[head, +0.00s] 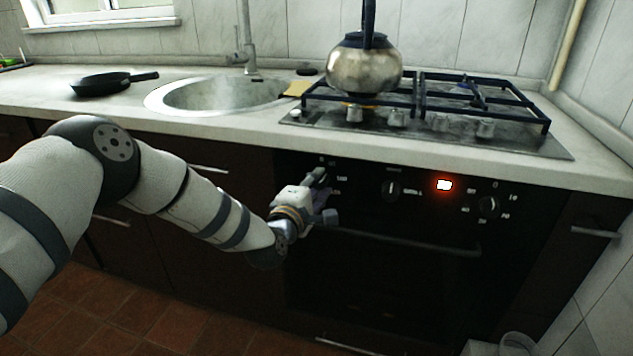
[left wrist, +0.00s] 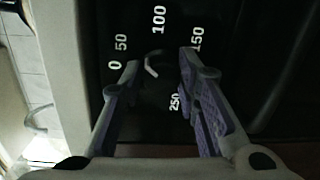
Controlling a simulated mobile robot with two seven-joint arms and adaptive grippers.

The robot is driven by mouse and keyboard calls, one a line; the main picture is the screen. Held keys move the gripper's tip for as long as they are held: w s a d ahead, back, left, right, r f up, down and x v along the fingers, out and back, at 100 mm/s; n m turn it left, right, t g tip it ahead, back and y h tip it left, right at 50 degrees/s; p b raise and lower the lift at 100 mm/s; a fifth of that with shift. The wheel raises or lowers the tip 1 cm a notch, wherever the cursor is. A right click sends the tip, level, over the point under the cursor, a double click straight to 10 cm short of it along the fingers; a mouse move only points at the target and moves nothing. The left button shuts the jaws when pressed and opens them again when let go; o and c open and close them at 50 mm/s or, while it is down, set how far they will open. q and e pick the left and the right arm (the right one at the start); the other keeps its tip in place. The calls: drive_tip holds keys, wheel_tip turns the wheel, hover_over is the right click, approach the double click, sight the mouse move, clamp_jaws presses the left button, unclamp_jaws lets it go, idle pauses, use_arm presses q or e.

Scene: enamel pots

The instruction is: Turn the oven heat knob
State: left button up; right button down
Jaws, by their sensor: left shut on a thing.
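The oven heat knob (left wrist: 156,68) is dark and round with a light curved mark. In the left wrist view it sits between my fingertips, inside a ring of white numbers reading 0, 50, 100, 150 and 250. My left gripper (head: 322,190) is at the left end of the black oven panel and shut on this knob; it also shows in the left wrist view (left wrist: 160,64). In the head view the gripper hides the knob. My right gripper is not in view.
The panel also has a middle knob (head: 391,190), a glowing red-lit display (head: 444,185) and a right knob (head: 488,205). The oven handle (head: 410,241) runs below. Above are the counter edge, a gas hob (head: 535,147) with a kettle (head: 364,70), a sink (head: 215,95) and a pan (head: 100,84).

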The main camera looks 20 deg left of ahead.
use_arm(q)
drive_tip(key=m+p, duration=0.1)
drive_tip(key=m, duration=0.4)
drive_tip(key=shift+d+y, duration=0.1)
drive_tip(key=shift+y, duration=0.2)
drive_tip(key=shift+m+y+p, duration=0.3)
drive_tip(key=shift+m+p, duration=0.25)
drive_tip(key=shift+m, duration=0.85)
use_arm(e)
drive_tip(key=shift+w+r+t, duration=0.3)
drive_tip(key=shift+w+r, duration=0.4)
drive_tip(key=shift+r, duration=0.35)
use_arm(q)
drive_tip(key=shift+f, duration=0.1)
drive_tip(key=o, duration=1.1)
drive_tip(key=shift+o, duration=0.2)
drive_tip(key=s+r, duration=0.1)
drive_tip(key=s, duration=1.1)
drive_tip(key=shift+r, duration=0.15)
